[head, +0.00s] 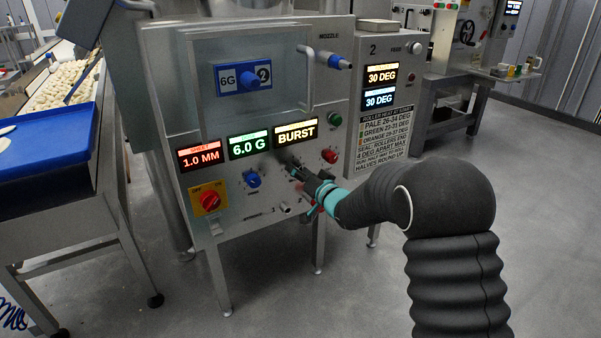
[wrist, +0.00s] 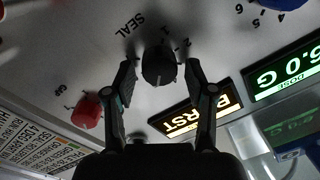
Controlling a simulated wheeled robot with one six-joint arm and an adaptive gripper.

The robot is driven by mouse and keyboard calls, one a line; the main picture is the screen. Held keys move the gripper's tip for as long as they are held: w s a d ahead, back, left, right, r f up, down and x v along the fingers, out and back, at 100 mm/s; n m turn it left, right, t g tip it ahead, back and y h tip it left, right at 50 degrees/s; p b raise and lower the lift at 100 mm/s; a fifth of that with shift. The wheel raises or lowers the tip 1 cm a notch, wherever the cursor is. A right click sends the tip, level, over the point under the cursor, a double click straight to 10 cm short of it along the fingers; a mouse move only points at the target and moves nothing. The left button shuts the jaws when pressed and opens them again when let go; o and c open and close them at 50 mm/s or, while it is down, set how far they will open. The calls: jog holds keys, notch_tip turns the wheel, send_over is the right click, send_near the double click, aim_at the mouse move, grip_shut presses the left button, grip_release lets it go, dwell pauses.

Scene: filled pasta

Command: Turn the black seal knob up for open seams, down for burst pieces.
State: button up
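The black seal knob (wrist: 157,66) shows in the wrist view just under the word SEAL, with numbers beside it. My gripper (wrist: 159,60) is open, with one finger on each side of the knob and a small gap visible to each finger. In the head view my gripper (head: 310,180) is at the lower panel of the machine and hides most of the knob. The BURST display (head: 296,132) is lit in pale yellow above my gripper, and it also shows upside down in the wrist view (wrist: 196,113).
Displays read 1.0 MM (head: 200,158) and 6.0 G (head: 249,144). Pasta pieces (head: 68,85) lie on a belt at far left.

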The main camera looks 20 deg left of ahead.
jog(key=c, duration=0.8)
jog(key=shift+o, duration=0.2)
jog(key=shift+f+n+b, duration=0.1)
jog(key=shift+n+b, duration=0.3)
jog(key=shift+b, duration=0.15)
jog(key=n+b, duration=0.3)
jog(key=n, duration=0.2)
jog(key=n+b, duration=0.3)
jog(key=n, duration=0.2)
jog(key=n+h+b, duration=0.1)
jog(key=n+b, duration=0.2)
jog(key=n, duration=0.3)
jog(key=shift+s+a+r, duration=0.2)
jog(key=shift+s, duration=0.05)
jog(key=shift+n, duration=0.3)
